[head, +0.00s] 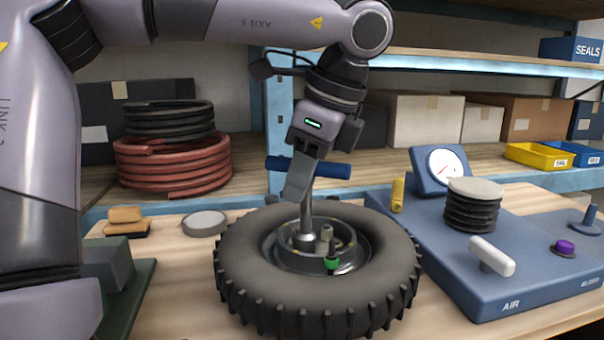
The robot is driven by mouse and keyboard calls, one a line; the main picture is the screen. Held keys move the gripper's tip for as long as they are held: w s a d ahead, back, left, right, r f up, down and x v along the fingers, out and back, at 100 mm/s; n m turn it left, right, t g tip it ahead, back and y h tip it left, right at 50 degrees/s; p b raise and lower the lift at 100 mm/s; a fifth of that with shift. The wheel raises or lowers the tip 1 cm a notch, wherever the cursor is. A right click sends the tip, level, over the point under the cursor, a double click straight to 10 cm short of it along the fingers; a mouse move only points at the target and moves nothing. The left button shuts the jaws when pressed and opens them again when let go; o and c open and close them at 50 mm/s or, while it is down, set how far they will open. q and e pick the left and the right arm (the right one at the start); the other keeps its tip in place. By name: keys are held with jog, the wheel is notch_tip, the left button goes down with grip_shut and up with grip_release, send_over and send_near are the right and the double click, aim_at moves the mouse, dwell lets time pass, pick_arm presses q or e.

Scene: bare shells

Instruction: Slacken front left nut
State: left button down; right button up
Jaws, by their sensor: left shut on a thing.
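A black knobbly tyre (250,265) lies flat on the workbench with a metal hub (350,262) in its middle. My left gripper (300,180) is shut on a T-handled wrench with a blue crossbar (336,169). The wrench stands nearly upright, and its socket end (304,240) is down at the left part of the hub. The nut under the socket is hidden, so I cannot tell how it sits. A brass-coloured fitting (326,234) and a green-capped stem (332,263) stand to the right of the socket. My right gripper is not in view.
A blue air unit (440,250) with a gauge (446,165), black bellows (471,210) and white handle (491,257) stands close right of the tyre. A grey round lid (205,223) lies at left. Coiled hoses (172,165) and boxes (425,120) fill the shelf behind.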

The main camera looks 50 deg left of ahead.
pick_arm(q)
jog(key=shift+r, duration=0.1)
jog(key=shift+n+g+h+p, duration=0.3)
jog(key=shift+n+g, duration=0.1)
jog(key=shift+n, duration=1)
jog(key=shift+w+r+n+g+p, duration=0.1)
jog(key=shift+n+g+p, duration=0.25)
jog(key=shift+n, duration=0.55)
jog(key=shift+n+h, duration=0.3)
jog(key=shift+n, duration=0.3)
jog(key=shift+m, duration=0.4)
